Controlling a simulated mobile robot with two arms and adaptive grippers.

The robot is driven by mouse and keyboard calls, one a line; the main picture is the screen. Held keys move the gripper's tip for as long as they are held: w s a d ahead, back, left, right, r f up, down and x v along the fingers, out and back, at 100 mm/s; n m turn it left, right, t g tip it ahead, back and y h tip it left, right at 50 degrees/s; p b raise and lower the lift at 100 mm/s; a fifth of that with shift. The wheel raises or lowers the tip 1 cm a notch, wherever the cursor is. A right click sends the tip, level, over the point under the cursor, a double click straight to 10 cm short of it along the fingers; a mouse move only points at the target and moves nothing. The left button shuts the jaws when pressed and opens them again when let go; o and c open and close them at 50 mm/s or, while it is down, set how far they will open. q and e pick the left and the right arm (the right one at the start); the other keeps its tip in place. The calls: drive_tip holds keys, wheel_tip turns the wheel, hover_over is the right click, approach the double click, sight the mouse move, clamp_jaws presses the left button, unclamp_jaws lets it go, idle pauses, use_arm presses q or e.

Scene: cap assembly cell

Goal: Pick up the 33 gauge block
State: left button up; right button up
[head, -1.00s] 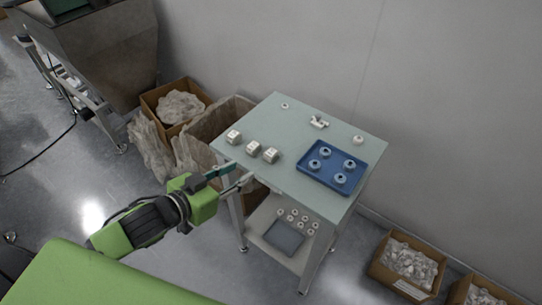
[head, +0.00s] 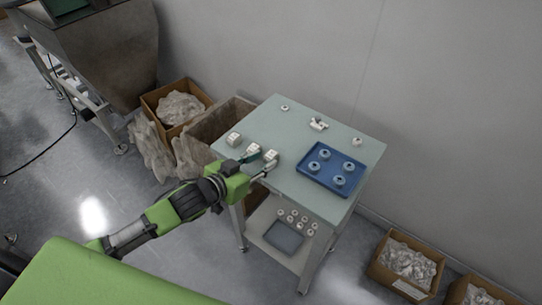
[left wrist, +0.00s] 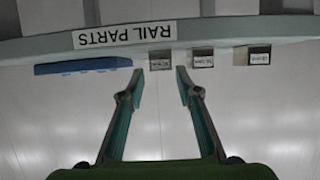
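Three small pale gauge blocks stand in a row near the table's front left edge: a left block (head: 234,139), a middle block (head: 253,149) and a right block (head: 271,154). Their labels are too small to read, so I cannot tell which is the 33 one. My left gripper (head: 262,163) is open at the table edge, close to the middle and right blocks. In the upside-down left wrist view, the block nearest the tray (left wrist: 160,59) shows in the gap between the open fingertips (left wrist: 160,74). The fingers do not visibly grip it. My right gripper is out of view.
A blue tray (head: 312,177) with several round parts lies on the right of the table (head: 283,128). Small parts lie along the back. A "RAIL PARTS" label (left wrist: 124,36) is on the table's edge. A lower shelf (head: 262,233) holds several parts and a grey tray.

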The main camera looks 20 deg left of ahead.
sight(270, 156)
use_arm(q)
drive_tip(key=shift+x, duration=1.95)
drive_tip(key=shift+r, duration=0.1)
drive_tip(key=shift+c, duration=0.3)
clamp_jaws()
drive_tip(key=shift+r, duration=0.1)
